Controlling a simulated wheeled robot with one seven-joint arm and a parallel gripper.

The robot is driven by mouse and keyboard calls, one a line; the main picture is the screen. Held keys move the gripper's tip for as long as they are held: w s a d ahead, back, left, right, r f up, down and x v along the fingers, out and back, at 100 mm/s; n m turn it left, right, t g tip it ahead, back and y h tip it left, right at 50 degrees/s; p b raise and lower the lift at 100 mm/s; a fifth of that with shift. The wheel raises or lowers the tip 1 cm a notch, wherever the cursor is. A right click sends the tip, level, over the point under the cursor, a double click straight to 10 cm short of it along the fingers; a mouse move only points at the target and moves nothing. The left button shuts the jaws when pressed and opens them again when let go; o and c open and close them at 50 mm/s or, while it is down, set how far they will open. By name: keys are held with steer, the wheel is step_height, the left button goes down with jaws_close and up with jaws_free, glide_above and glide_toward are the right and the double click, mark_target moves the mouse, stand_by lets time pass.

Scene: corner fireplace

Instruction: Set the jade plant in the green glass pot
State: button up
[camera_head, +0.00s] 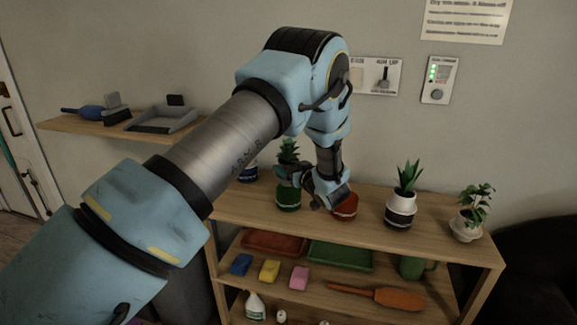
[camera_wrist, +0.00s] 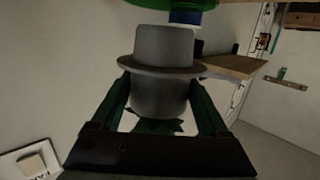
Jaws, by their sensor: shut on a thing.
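My gripper (camera_head: 288,173) is shut on a grey inner pot, which I take for the jade plant's; the wrist view shows this jade plant pot (camera_wrist: 163,75) between the two fingers. Dark green leaves (camera_wrist: 158,126) show beyond its wide rim, and pointed leaves (camera_head: 288,150) stand above the gripper in the head view. The green glass pot (camera_head: 288,198), with a pale band, stands on the shelf top just below the gripper. Its green edge shows at the top of the wrist view (camera_wrist: 172,4). The held pot looks apart from it; the exact gap is unclear.
A red pot (camera_head: 345,206) stands close right of the gripper. Further right are a black-and-white pot (camera_head: 401,213) with a spiky plant and a white pot (camera_head: 467,227) with a leafy plant. A blue pot (camera_head: 248,174) stands behind left. Trays and sponges lie below.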

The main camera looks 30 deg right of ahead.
steer(key=shift+f+b, duration=1.2)
steer(key=shift+f, duration=0.9)
steer(key=shift+s+f+b, duration=0.1)
steer(key=shift+f+b, duration=0.45)
steer(key=o, duration=0.8)
steer(key=shift+o, duration=0.2)
steer(key=shift+s, duration=0.15)
